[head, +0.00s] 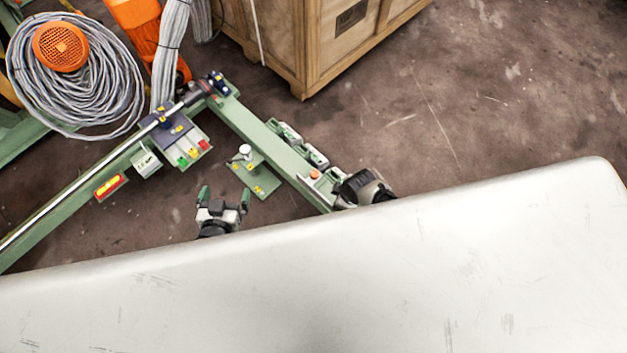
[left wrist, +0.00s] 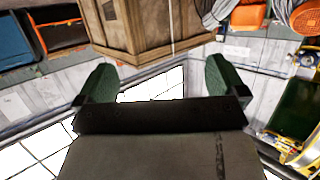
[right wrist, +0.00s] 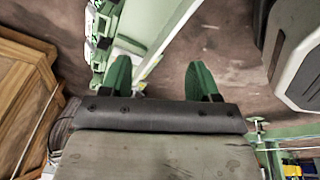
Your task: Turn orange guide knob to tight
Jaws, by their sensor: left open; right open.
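A small orange knob (head: 315,174) sits on the green beam (head: 262,141) near its front end in the head view. My right gripper (head: 362,187) is just right of the knob, partly behind the pale body panel in the foreground; its fingers are hard to make out there. In the right wrist view its two green fingers (right wrist: 159,75) are apart and nothing is between them. My left gripper (head: 224,196) is open and empty, left of the beam's front end. The left wrist view shows its spread fingers (left wrist: 159,85). I cannot make out the knob in either wrist view.
A small green plate with a white ball knob (head: 245,149) stands between my left gripper and the beam. A control box with coloured buttons (head: 185,149) is further left. A wooden crate (head: 300,45) stands behind. A cable coil (head: 95,100) hangs at the upper left. Floor at right is clear.

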